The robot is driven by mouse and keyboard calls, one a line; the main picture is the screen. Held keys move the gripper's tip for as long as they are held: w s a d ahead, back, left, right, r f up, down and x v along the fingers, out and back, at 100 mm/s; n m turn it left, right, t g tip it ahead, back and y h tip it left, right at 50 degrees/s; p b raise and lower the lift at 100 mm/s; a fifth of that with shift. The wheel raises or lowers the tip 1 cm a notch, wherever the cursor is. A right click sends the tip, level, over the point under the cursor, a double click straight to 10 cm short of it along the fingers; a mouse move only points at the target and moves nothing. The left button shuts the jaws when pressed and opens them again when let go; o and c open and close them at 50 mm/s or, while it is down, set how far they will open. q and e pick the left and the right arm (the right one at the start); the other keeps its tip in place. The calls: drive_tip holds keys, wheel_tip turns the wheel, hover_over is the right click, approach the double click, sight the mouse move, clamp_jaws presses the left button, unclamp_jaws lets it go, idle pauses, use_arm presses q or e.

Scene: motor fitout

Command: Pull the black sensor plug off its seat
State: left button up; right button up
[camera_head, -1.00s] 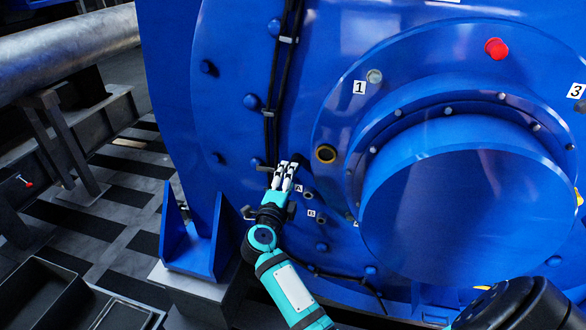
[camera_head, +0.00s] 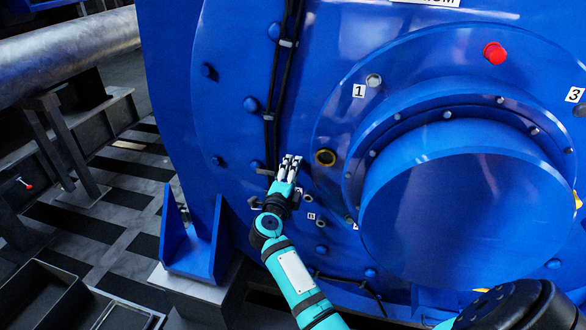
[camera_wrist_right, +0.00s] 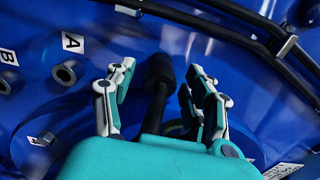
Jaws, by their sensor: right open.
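The black sensor plug (camera_wrist_right: 160,68) shows in the right wrist view, with a dark stem or cable running from it toward my palm. Gaps show between the fingers and the plug in that view. In the head view, my right gripper (camera_head: 290,162) is against the blue motor housing, and the plug cannot be made out behind the fingers. Whether the plug is fully in its seat cannot be told. My left gripper is not in view.
Sockets by labels A (camera_wrist_right: 66,73) and B (camera_wrist_right: 8,80) are beside the fingers. Black cable runs (camera_head: 282,75) climb the housing above the gripper. The large round cover (camera_head: 465,210) bulges outward farther right.

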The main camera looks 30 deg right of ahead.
drive_tip(key=shift+p, duration=0.6)
idle(0.6)
drive_tip(key=shift+c, duration=0.3)
clamp_jaws()
drive_tip(key=shift+a, duration=0.1)
drive_tip(key=shift+p+v, duration=0.95)
drive_tip(key=shift+v, duration=2)
